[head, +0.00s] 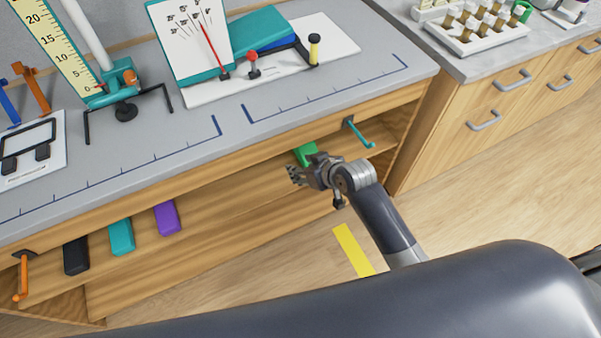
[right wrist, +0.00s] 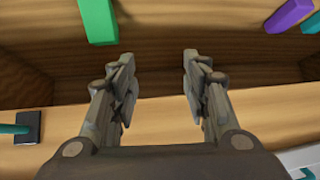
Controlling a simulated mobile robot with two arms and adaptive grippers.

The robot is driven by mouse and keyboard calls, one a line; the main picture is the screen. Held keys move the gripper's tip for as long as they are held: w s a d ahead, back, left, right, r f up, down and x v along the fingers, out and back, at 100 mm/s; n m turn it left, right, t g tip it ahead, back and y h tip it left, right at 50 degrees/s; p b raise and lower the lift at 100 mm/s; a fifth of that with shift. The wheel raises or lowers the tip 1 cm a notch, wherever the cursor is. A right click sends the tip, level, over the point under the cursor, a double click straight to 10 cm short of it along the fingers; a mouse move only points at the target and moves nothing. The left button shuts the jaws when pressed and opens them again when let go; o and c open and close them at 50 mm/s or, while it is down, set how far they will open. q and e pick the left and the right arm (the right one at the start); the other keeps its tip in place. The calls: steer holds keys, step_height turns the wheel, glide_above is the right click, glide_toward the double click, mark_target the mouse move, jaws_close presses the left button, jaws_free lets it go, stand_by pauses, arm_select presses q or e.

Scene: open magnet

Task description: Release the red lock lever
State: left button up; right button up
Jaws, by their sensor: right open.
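A short lever with a red ball knob (head: 252,62) stands on the white base of an apparatus at the top middle of the head view. It looks like the red lock lever. Beside it, a red pointer (head: 212,48) crosses a white scale panel (head: 186,32). My right gripper (head: 294,174) is low, in front of the shelf under the bench, well below and apart from the red knob. In the right wrist view its two fingers (right wrist: 158,68) are spread with nothing between them. The red knob is not in that view. My left gripper is not in view.
A green block (head: 304,154) lies on the shelf near my right gripper. A teal hook (head: 358,134) juts from the bench front. Black, teal and purple blocks (head: 167,218) lie further left. A ruler stand (head: 126,110) is on the bench. The bench front strip (head: 185,150) is clear.

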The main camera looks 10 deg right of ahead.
steer(key=shift+s+f, duration=0.2)
steer(key=shift+f, duration=0.7)
steer(key=s+d+f+m+g+h, duration=0.1)
steer(key=s+d+f+g, duration=0.15)
steer(key=s+f, duration=0.8)
steer(key=s+d+f+m+g+h, duration=0.15)
steer(key=s+d+f, duration=0.4)
steer(key=f, duration=0.85)
steer(key=s+d+f+g, duration=0.1)
steer(key=s+f, duration=0.3)
steer(key=s, duration=0.5)
steer(key=s+d+f+g+h, duration=0.1)
steer(key=s+f, duration=0.3)
steer(key=s, duration=0.6)
steer(key=s+d+f+n+g, duration=0.1)
steer(key=s+f, duration=0.2)
steer(key=s, duration=0.6)
steer(key=shift+s+d+f, duration=0.15)
steer(key=shift+d+f, duration=0.25)
